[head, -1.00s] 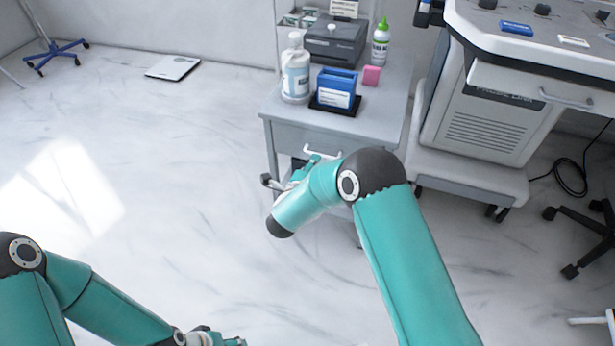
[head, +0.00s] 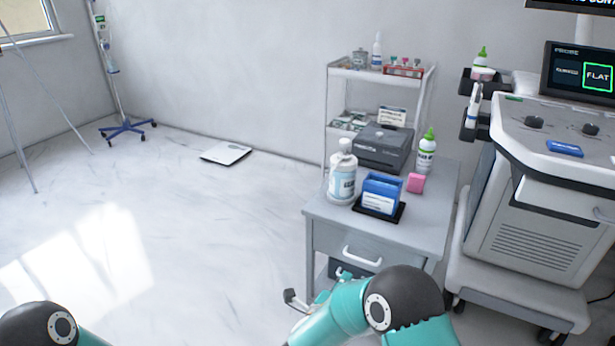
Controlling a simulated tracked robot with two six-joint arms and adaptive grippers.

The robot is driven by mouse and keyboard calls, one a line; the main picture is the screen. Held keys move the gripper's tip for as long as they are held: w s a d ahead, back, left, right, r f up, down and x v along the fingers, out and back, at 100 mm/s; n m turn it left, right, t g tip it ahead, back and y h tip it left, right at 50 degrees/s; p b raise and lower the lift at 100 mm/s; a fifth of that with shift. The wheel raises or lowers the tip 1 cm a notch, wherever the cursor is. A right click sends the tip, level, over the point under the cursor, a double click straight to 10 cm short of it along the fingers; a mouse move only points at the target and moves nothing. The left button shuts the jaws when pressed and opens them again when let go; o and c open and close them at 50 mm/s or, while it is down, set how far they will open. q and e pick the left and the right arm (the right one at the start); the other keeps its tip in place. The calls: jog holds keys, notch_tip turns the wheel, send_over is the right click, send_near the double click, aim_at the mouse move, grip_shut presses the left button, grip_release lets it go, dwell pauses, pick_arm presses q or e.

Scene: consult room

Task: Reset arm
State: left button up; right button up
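My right arm rises from the bottom edge of the head view, with its teal and black elbow in front of the grey drawer cabinet (head: 330,238). My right gripper (head: 300,299) shows only in part behind the forearm, by the cabinet's lower left side. One grey finger part sticks out to the left; the rest is hidden, so its opening cannot be told. I see nothing held in it. Of my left arm only a black and teal joint shows at the bottom left corner. My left gripper is out of view.
On the cabinet stand a white pump bottle (head: 342,176), a blue card holder (head: 382,193), a pink block (head: 415,183), a dark printer (head: 386,147) and a green-capped bottle (head: 426,153). An ultrasound cart (head: 525,230) stands right. A flat scale (head: 226,153) lies on open floor left.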

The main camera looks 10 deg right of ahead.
jog(key=s+d+f+m+g+y, duration=0.1)
jog(key=s+d+f+m+g, duration=0.2)
jog(key=s+f+m+g, duration=0.45)
jog(key=s+d+f+m+g+y, duration=0.25)
jog(key=s+f+m+g, duration=0.2)
jog(key=s+f, duration=0.55)
jog(key=s+a+f+m+g+y, duration=0.15)
jog(key=s+a+m+y, duration=0.3)
jog(key=s+m, duration=0.55)
jog(key=s+a+m+g+y, duration=0.35)
jog(key=s+a+m, duration=0.25)
jog(key=m, duration=0.8)
jog(key=w+d+r+m+t+p, duration=0.1)
jog(key=r+m+p, duration=0.5)
jog(key=r+p, duration=0.9)
jog(key=w+d+r+m+t+y+p, duration=0.1)
jog(key=r+m+p, duration=0.6)
jog(key=r+p, duration=0.8)
jog(key=w+t, duration=0.1)
jog(key=t, duration=0.1)
jog(key=shift+w+d+t+p, duration=0.25)
jog(key=shift+d+t+p, duration=0.05)
jog(key=shift+d+p, duration=0.05)
